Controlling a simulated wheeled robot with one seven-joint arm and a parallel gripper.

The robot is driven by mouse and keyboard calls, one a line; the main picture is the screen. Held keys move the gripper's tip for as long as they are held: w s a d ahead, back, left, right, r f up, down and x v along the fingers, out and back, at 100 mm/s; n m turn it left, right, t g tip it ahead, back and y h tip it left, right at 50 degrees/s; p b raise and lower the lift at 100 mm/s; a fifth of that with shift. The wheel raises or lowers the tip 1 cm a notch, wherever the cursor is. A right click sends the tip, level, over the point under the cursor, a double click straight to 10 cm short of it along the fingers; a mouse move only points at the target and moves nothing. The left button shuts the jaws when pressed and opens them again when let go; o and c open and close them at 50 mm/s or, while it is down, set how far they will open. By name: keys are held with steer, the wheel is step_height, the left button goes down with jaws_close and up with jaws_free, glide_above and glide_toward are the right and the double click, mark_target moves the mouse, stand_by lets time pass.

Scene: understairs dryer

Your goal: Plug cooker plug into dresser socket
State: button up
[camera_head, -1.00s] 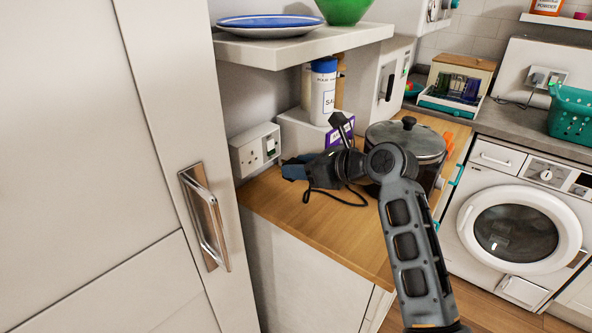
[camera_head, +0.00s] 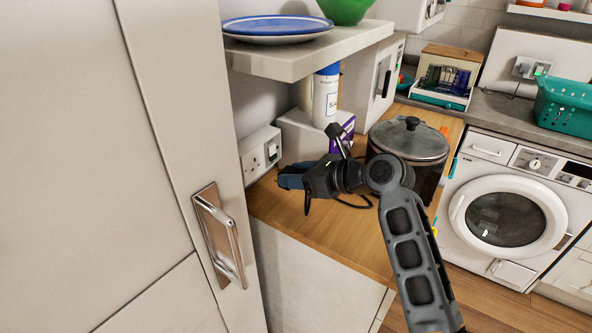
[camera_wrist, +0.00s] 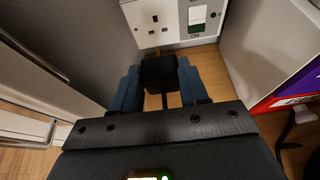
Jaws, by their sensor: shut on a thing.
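My gripper (camera_head: 288,180) is low over the counter in front of the socket. In the wrist view its blue fingers (camera_wrist: 158,85) are shut on the black cooker plug (camera_wrist: 160,73). The plug is just below and in front of the socket, apart from its holes. A black cord (camera_head: 352,203) loops on the counter behind my gripper.
A slow cooker (camera_head: 408,150) stands right of my arm on the counter (camera_head: 330,235). A white box (camera_head: 300,138) and a salt container (camera_head: 325,98) are behind my gripper. A shelf (camera_head: 300,55) with a blue plate overhangs. A tall cupboard door with a handle (camera_head: 220,235) is at the left.

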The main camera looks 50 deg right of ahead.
steer(key=shift+w+a+p, duration=0.1)
steer(key=shift+w+p, duration=0.85)
steer(key=shift+w, duration=1.85)
steer(key=shift+w, duration=1.15)
stand_by(0.8)
steer(key=o, duration=1.2)
steer(key=shift+c, duration=0.2)
steer(key=shift+b+v, duration=0.3)
steer(key=shift+v, duration=3.55)
